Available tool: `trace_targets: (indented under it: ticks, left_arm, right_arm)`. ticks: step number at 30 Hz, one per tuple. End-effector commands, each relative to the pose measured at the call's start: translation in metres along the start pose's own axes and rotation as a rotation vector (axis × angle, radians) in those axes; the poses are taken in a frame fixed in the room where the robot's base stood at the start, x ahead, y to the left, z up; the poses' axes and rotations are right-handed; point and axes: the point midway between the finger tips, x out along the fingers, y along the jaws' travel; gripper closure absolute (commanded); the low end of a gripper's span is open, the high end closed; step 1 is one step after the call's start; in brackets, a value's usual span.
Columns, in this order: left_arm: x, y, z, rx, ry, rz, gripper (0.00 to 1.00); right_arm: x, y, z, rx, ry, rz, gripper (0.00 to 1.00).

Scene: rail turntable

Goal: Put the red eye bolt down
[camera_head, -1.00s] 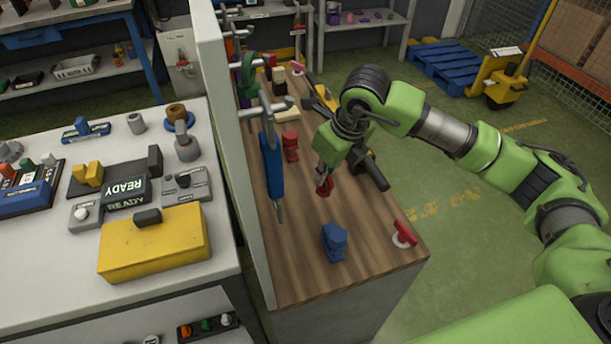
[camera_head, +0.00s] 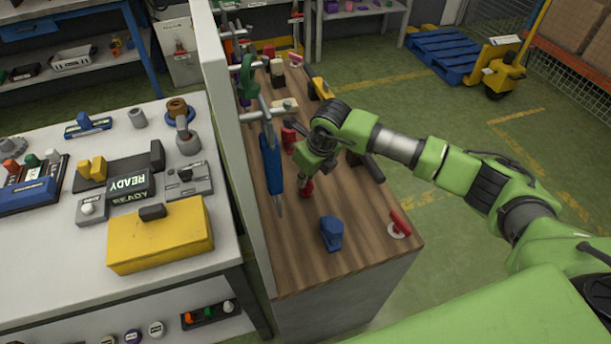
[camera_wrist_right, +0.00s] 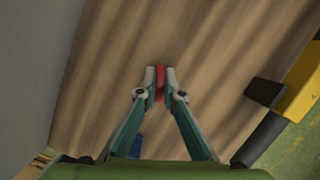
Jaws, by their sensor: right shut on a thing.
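The red eye bolt (camera_head: 306,188) is between the fingertips of my right gripper (camera_head: 307,178), over the wooden bench top (camera_head: 290,260). In the right wrist view the two fingertips (camera_wrist_right: 160,82) are closed on the red eye bolt (camera_wrist_right: 160,72), and only a narrow part of it shows between them. Bare wood lies around it in that view. I cannot tell whether the bolt touches the wood. My left gripper is not in view.
A blue object (camera_head: 331,234) and a red piece on a white disc (camera_head: 399,224) stand on the near bench top. A white panel (camera_head: 222,130) with hanging tools, including a blue one (camera_head: 271,165), borders the left. Another red object (camera_head: 288,137) stands behind.

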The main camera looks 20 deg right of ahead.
Motion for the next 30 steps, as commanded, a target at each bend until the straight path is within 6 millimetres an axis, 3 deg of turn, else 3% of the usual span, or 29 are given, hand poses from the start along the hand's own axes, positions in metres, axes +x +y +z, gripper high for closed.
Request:
trace_targets:
  ticks: [4,6,7,20,23,30]
  left_arm:
    - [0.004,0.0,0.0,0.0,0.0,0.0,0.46]
    - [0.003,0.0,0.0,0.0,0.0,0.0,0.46]
    - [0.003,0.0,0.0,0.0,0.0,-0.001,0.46]
    - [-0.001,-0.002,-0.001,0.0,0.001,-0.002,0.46]
    - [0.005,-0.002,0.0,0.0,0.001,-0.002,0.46]
    - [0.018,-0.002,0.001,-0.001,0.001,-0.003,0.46]
  right_arm:
    - [0.003,0.0,-0.001,0.0,-0.001,0.0,1.0]
    - [0.002,0.0,-0.001,0.001,0.0,0.0,0.79]
    - [0.002,0.0,-0.001,0.001,0.0,0.0,0.75]
    - [-0.003,0.0,0.001,0.001,-0.001,0.0,0.75]
    - [-0.016,-0.001,0.001,0.0,-0.004,0.0,0.75]
    - [-0.068,-0.001,0.001,-0.001,-0.005,-0.002,0.75]
